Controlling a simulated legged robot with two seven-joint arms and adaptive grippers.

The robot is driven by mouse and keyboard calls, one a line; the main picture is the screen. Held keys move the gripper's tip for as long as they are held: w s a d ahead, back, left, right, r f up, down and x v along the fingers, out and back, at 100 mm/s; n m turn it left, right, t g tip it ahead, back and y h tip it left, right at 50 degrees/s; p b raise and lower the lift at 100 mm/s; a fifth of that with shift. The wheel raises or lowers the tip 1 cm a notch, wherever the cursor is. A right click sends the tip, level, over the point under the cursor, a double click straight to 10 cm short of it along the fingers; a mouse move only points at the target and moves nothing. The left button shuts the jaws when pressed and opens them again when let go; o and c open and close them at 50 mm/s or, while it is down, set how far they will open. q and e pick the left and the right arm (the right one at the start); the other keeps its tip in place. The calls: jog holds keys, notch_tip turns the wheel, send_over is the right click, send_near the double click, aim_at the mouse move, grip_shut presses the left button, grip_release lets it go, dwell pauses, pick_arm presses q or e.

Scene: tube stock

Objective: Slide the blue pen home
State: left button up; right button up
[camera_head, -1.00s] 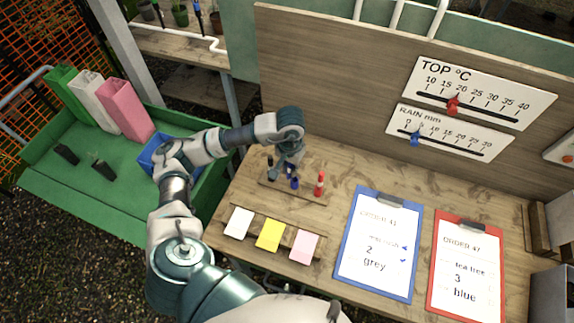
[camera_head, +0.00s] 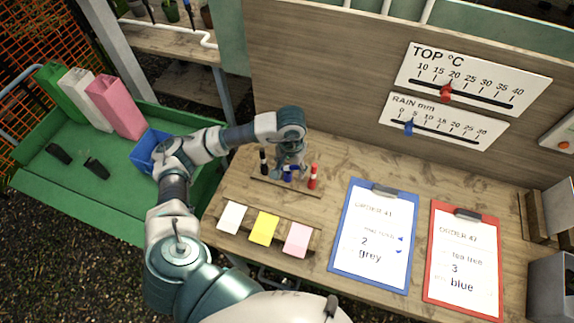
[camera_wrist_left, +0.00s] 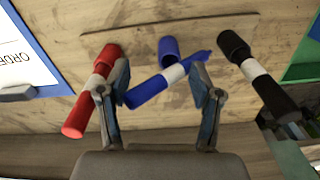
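The blue pen (camera_wrist_left: 147,90), with a white band, lies tilted between my left gripper's fingers in the left wrist view, its narrow end near the right-hand finger. It looks out of line with the round blue holder (camera_wrist_left: 168,47) behind it on the wooden strip. My left gripper (camera_wrist_left: 160,78) is open, with a wide gap around the pen; contact is unclear. In the head view the left gripper (camera_head: 291,166) is over the strip and partly hides the blue pen (camera_head: 288,175). My right gripper is out of view.
A red pen (camera_head: 312,177) and a black pen (camera_head: 264,160) stand either side of the blue one. White, yellow (camera_head: 264,229) and pink notes lie in front. Blue (camera_head: 366,270) and red clipboards lie to the right. The panelled back wall (camera_head: 340,85) rises behind.

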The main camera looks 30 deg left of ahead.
pick_arm(q)
jog(key=shift+a+f, duration=0.2)
jog(key=shift+a, duration=0.95)
jog(key=shift+d+r, duration=0.25)
jog(key=shift+d, duration=0.45)
jog(key=shift+d+r, duration=0.15)
jog(key=shift+r, duration=0.15)
jog(key=r, duration=0.2)
jog(key=a+r, duration=0.1)
jog(key=r, duration=0.3)
jog(key=shift+a+r, duration=0.25)
jog(key=shift+a, duration=0.05)
jog(key=shift+d+r, duration=0.3)
jog(key=shift+d, duration=0.3)
jog(key=shift+a, duration=0.1)
